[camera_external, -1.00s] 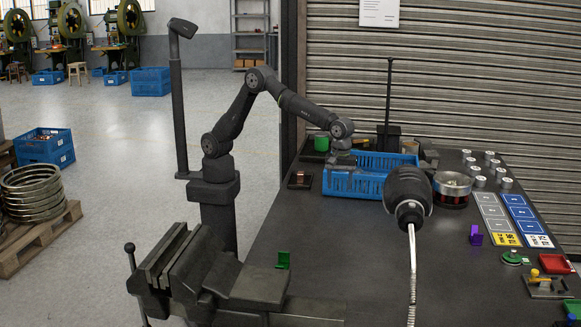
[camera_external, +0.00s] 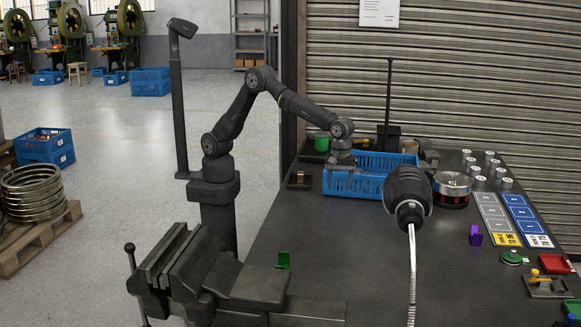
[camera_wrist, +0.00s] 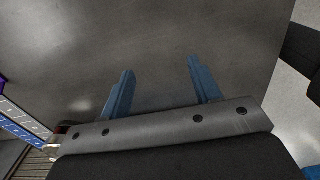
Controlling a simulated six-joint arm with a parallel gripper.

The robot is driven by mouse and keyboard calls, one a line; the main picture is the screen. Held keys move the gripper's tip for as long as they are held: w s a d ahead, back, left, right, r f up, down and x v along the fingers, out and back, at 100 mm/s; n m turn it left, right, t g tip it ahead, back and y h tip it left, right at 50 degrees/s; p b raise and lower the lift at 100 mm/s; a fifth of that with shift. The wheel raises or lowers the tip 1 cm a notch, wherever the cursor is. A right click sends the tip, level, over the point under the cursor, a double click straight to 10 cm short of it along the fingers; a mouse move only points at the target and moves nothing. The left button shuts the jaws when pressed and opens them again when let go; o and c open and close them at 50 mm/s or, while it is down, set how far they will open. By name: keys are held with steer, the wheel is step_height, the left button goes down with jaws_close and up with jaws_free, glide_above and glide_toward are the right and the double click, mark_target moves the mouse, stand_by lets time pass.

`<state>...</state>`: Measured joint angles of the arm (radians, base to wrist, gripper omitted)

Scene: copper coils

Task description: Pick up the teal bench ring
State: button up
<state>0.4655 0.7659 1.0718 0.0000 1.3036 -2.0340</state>
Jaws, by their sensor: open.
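I cannot make out a teal ring for certain in either view. A small green round piece (camera_external: 514,258) lies on the right side of the bench, but I cannot tell if it is a ring. My gripper (camera_external: 342,166) is at the left end of the blue crate in the external view, where its fingers are too small to read. In the wrist view my gripper (camera_wrist: 160,66) shows two blue-grey fingers, spread apart with nothing between them. Plain dark bench top (camera_wrist: 165,30) shows beyond them.
A blue crate (camera_external: 350,184) stands at the back of the bench. A dark lamp head (camera_external: 407,190) hangs in front of it, next to a round coil (camera_external: 453,187). A purple holder (camera_external: 475,235) and a red tray (camera_external: 556,264) are at right.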

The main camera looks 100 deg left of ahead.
steer(key=c, duration=0.7)
steer(key=w+a, duration=0.5)
steer(key=a, duration=0.9)
steer(key=w+a+n, duration=0.1)
steer(key=w+a, duration=0.4)
steer(key=a, duration=0.8)
steer(key=w+a, duration=0.5)
steer(key=a, duration=0.9)
steer(key=s+a, duration=0.5)
steer(key=a, duration=0.9)
steer(key=s+a+n+y, duration=0.1)
steer(key=s+a, duration=0.4)
steer(key=a, duration=0.8)
steer(key=s+a, duration=0.4)
steer(key=a, duration=1)
steer(key=f, duration=0.3)
steer(key=a+f, duration=0.1)
steer(key=f, duration=0.6)
steer(key=shift+s+a, duration=0.15)
steer(key=shift+s, duration=0.2)
steer(key=shift+a+f, duration=0.2)
steer(key=shift+f, duration=0.85)
steer(key=shift+a+f, duration=0.2)
steer(key=shift+f, duration=0.8)
steer(key=shift+a+f, duration=0.2)
steer(key=shift+f, duration=0.85)
